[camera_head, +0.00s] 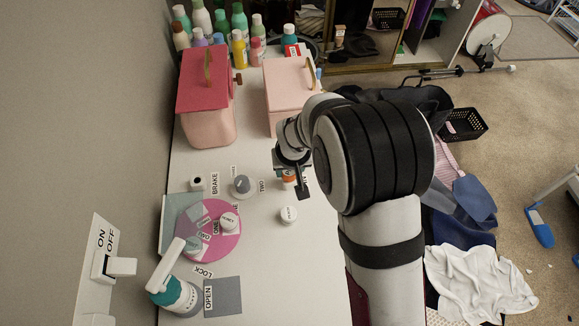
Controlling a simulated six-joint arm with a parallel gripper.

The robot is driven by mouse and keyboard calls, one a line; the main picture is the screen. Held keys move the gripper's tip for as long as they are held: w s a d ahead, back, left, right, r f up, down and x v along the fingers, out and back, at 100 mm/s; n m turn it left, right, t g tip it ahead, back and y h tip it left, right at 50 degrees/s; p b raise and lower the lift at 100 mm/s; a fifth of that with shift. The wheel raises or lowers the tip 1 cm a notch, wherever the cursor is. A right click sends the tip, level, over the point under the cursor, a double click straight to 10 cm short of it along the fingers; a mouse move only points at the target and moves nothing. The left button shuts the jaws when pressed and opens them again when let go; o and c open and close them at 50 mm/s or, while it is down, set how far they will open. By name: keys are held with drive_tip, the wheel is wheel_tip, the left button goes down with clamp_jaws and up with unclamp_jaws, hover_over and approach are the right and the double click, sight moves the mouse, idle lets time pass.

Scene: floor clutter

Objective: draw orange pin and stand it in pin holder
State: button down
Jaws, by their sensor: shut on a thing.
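My gripper (301,184) reaches down over the white table from the right, its dark fingers partly hidden by my own arm. A small orange part (289,176) with white below it shows at the fingers; I take it to be the orange pin, held by the gripper. Its lower end and whether it touches the table are hard to tell. A small white block with a dark hole (197,184) stands to the left, beside the BRAKE label; it may be the pin holder, but I cannot be sure.
A grey knob (242,186) stands between the block and my gripper. A pink disc (213,232), a white round cap (289,214) and a lever (175,285) are nearer. Red (207,100) and pink (289,95) boxes and several bottles stand behind. Clothes lie on the floor right.

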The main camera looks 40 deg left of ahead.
drive_tip(key=shift+f, duration=0.25)
drive_tip(key=shift+c, duration=1.4)
unclamp_jaws()
drive_tip(key=v, duration=1.5)
drive_tip(key=shift+s+d+r, duration=0.15)
drive_tip(key=shift+r, duration=0.2)
